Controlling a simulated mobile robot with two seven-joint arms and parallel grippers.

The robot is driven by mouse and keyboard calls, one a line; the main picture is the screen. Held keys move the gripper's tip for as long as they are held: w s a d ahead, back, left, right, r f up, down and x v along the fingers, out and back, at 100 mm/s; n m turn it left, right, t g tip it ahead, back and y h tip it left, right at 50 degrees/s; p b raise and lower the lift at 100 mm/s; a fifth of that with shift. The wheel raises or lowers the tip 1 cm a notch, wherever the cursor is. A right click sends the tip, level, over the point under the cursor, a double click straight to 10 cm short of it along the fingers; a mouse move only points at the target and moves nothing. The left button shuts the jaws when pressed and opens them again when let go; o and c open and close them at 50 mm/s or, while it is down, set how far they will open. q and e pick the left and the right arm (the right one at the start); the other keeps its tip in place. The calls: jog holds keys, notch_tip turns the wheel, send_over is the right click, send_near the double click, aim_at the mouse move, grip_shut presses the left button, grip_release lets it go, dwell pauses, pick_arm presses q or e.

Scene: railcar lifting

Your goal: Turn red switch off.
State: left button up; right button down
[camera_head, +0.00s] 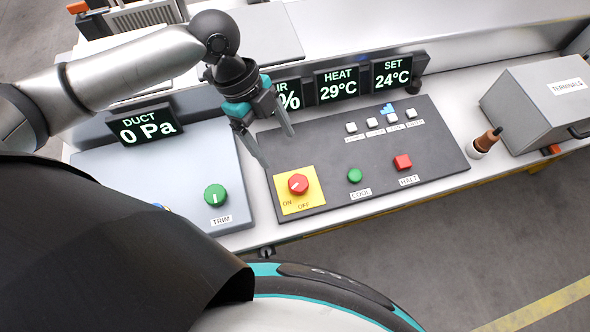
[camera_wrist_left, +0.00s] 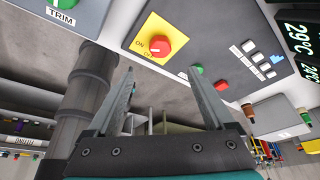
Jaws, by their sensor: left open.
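The red switch (camera_head: 298,184) is a round red knob on a yellow plate (camera_head: 287,204) marked ON and OFF, at the left end of the dark control panel (camera_head: 330,160). Its white mark points toward the lower left, near the ON label. It also shows in the left wrist view (camera_wrist_left: 144,42), beyond my fingertips. My left gripper (camera_head: 276,150) is open and empty, above and behind the switch, apart from it. Its two fingers also show in the left wrist view (camera_wrist_left: 162,72). My right gripper is in neither view.
A green COOL button (camera_head: 355,175), a red HALT button (camera_head: 402,161) and several white buttons (camera_head: 373,122) share the panel. A green TRIM knob (camera_head: 215,194) is on the grey panel to the left. Displays stand behind. A brown-handled tool (camera_head: 487,141) and a TERMINALS box (camera_head: 540,100) are right.

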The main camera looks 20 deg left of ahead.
aim_at(298, 182)
pick_arm(q)
jog(key=b+x, duration=0.1)
jog(key=x, duration=1)
jog(key=shift+d+f+b, duration=0.25)
jog(key=shift+f+b, duration=0.05)
jog(key=shift+d+f, duration=0.15)
jog(key=shift+f, duration=0.35)
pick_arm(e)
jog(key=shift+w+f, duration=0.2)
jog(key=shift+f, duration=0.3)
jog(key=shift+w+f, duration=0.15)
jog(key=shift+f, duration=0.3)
pick_arm(q)
jog(key=shift+c, duration=1.2)
jog(key=c, duration=1.1)
jog(key=shift+c, duration=0.2)
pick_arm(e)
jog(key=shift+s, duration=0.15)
pick_arm(q)
jog(key=shift+r, duration=0.1)
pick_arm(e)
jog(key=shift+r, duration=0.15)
